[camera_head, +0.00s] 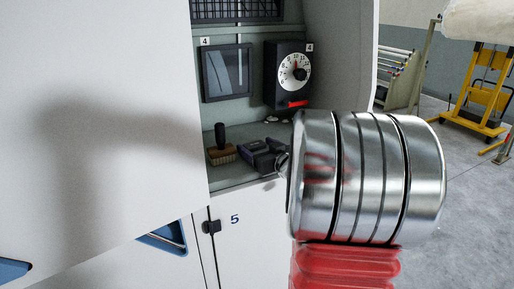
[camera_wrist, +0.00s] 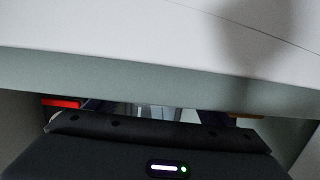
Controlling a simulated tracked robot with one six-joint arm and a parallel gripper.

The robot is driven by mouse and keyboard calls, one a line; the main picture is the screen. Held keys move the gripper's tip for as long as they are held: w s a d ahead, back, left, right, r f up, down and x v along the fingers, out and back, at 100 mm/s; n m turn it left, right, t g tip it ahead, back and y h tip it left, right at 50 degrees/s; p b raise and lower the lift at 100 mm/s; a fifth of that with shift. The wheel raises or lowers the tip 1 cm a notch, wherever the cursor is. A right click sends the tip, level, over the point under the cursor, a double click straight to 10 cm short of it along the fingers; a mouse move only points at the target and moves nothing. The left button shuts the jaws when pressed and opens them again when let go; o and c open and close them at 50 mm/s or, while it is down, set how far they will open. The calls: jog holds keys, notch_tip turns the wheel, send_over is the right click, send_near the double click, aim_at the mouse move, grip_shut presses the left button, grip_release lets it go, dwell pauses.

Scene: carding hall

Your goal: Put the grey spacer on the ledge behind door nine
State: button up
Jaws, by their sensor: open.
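My gripper (camera_head: 262,155) reaches into an open compartment from the right, low over its floor, the ledge (camera_head: 236,181). In the wrist view its two dark fingers (camera_wrist: 155,110) are apart, mostly hidden behind the dark gripper body. A grey, shiny shape (camera_wrist: 150,109) shows between them; I cannot tell whether it is the grey spacer or whether the fingers touch it. No spacer is clear in the head view. The labels I can read are 4 and 5; no door marked nine shows.
The compartment holds a brush (camera_head: 222,151), a dial with a red tab (camera_head: 290,76) and a dark-framed panel (camera_head: 227,73). A large white panel (camera_head: 90,120) fills the left. Door five (camera_head: 255,235) is below. A yellow trolley (camera_head: 485,90) stands on open floor at right.

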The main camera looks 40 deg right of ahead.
jog(key=shift+r, duration=0.1)
jog(key=shift+s+a+r, duration=0.1)
jog(key=shift+s+r, duration=0.05)
jog(key=shift+s, duration=0.35)
jog(key=v, duration=1.1)
jog(key=shift+a, duration=0.1)
dwell(0.4)
